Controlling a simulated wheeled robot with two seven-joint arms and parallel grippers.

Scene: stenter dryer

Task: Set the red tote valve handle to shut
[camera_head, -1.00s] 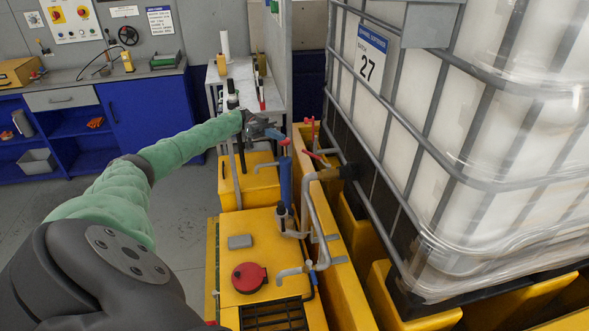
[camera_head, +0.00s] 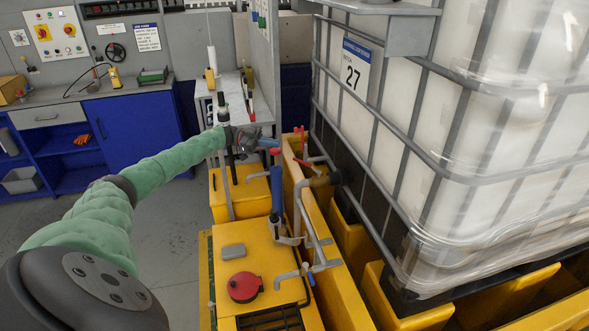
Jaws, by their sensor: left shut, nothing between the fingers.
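A red lever (camera_head: 302,160) lies roughly level beside the brass-coloured outlet fitting (camera_head: 325,180) at the foot of the white caged tote (camera_head: 420,140). A second red lever (camera_head: 302,138) stands upright just behind it. I cannot tell for certain which is the tote valve handle. My left gripper (camera_head: 257,142) is shut and empty, left of both red levers and apart from them. Small blue and red parts show at its tip; I cannot tell whether they touch it. My right gripper is not in view.
A blue upright cylinder (camera_head: 276,190) and grey pipes stand on the yellow unit (camera_head: 255,262), which has a red cap (camera_head: 244,287). A yellow trough wall (camera_head: 330,265) runs beside the tote. Grey floor lies open at left, before the blue bench (camera_head: 140,125).

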